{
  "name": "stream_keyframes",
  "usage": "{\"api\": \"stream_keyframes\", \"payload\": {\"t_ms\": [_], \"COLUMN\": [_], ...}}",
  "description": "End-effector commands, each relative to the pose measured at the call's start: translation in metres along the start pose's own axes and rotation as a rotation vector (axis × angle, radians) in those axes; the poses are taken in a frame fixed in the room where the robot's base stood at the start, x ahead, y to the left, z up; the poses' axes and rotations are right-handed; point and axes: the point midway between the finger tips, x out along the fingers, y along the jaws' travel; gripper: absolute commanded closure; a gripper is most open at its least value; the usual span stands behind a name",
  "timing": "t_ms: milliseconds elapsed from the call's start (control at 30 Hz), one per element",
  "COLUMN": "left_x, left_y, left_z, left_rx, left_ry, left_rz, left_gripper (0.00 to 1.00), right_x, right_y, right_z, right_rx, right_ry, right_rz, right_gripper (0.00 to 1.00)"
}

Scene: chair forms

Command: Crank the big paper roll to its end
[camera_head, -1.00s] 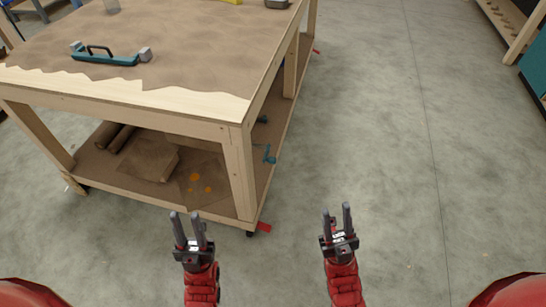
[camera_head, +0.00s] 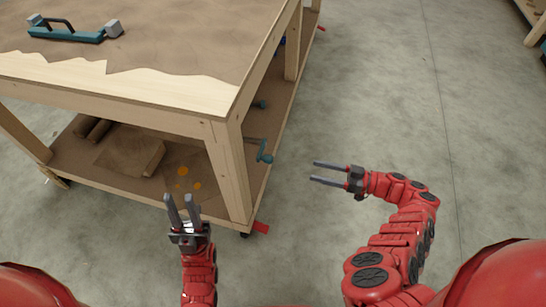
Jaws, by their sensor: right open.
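A teal crank handle (camera_head: 265,152) sticks out from the right side of the wooden workbench, low near the front leg. A second teal crank (camera_head: 259,104) shows further back on the same side. I cannot tell which crank belongs to the big paper roll; the roll itself is hidden under the bench. Brown paper (camera_head: 180,45) with a ragged front edge covers the bench top. My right gripper (camera_head: 312,171) is open and empty, pointing left, a short way right of the nearer crank in the picture. My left gripper (camera_head: 179,198) is open and empty in front of the bench.
The bench's front right leg (camera_head: 229,170) stands beside the nearer crank. A teal tool with a black handle (camera_head: 70,34) lies on the bench top. Thin brown rolls (camera_head: 92,129) and a folded paper stack (camera_head: 130,152) lie on the lower shelf.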

Motion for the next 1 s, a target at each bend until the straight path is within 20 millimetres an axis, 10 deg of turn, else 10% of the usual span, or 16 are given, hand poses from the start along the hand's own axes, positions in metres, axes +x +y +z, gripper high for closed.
{"api": "stream_keyframes", "payload": {"t_ms": [500,1000], "left_x": [0.029,0.028], "left_y": [-0.001,-0.001], "left_z": [-0.005,-0.005], "left_rx": [0.0,0.0], "left_ry": [0.0,0.0], "left_rz": [0.0,0.0], "left_gripper": [0.67,0.67], "right_x": [0.12,0.147], "right_y": [-0.002,-0.001], "right_z": [-0.002,-0.001], "right_rx": [-0.004,-0.003], "right_ry": [0.004,0.002], "right_rz": [-0.006,-0.002], "right_gripper": [0.37,0.37]}}
